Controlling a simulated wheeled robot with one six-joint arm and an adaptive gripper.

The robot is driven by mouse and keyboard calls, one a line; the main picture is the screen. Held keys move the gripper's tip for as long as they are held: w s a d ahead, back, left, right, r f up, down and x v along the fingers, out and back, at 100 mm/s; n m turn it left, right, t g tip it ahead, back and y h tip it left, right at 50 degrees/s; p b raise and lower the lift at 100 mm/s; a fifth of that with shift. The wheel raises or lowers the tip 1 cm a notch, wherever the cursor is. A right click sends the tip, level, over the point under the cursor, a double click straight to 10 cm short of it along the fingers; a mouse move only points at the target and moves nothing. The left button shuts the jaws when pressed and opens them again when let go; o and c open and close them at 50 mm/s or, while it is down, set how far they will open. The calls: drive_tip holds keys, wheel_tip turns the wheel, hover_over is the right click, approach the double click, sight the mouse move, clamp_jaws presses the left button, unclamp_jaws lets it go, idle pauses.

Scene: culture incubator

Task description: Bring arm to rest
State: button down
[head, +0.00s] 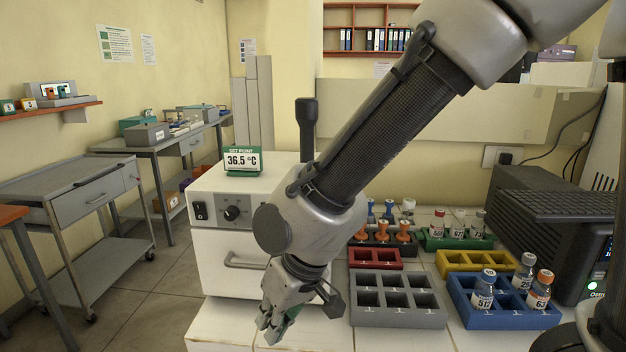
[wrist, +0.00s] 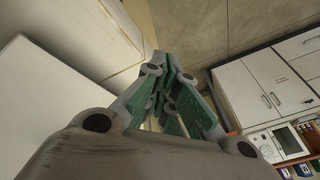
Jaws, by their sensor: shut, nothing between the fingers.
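My gripper (head: 277,328) hangs from my arm in front of the white incubator (head: 235,245), pointing down. In the wrist view my gripper (wrist: 165,85) has its green-padded fingers drawn together with nothing between them. The incubator carries a sign reading 36.5 °C (head: 243,161) on its top, and a switch and a dark knob on its front. Its handle (head: 246,261) shows left of my gripper. My arm hides part of the incubator's right side.
Right of my gripper, a grey rack (head: 398,313) with empty compartments stands on the white bench. A blue rack (head: 513,327) holds capped bottles. Red, yellow and green racks stand behind, near a dark ribbed box (head: 550,215). The floor (head: 140,310) at left is clear before a grey cart (head: 85,200).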

drive_tip(key=d+r+m+t+h, duration=0.1)
drive_tip(key=d+r, duration=0.4)
drive_tip(key=d, duration=0.9)
drive_tip(key=d+r+m+t+h, duration=0.1)
drive_tip(key=d+r+m, duration=0.3)
drive_tip(key=d, duration=1.1)
drive_tip(key=d+r+m+t+h, duration=0.1)
drive_tip(key=d+r, duration=0.5)
drive_tip(key=d, duration=0.8)
drive_tip(key=shift+s+d+r+m+t+h, duration=0.2)
drive_tip(key=shift+r+m+t+h, duration=0.15)
drive_tip(key=shift+m+h, duration=0.6)
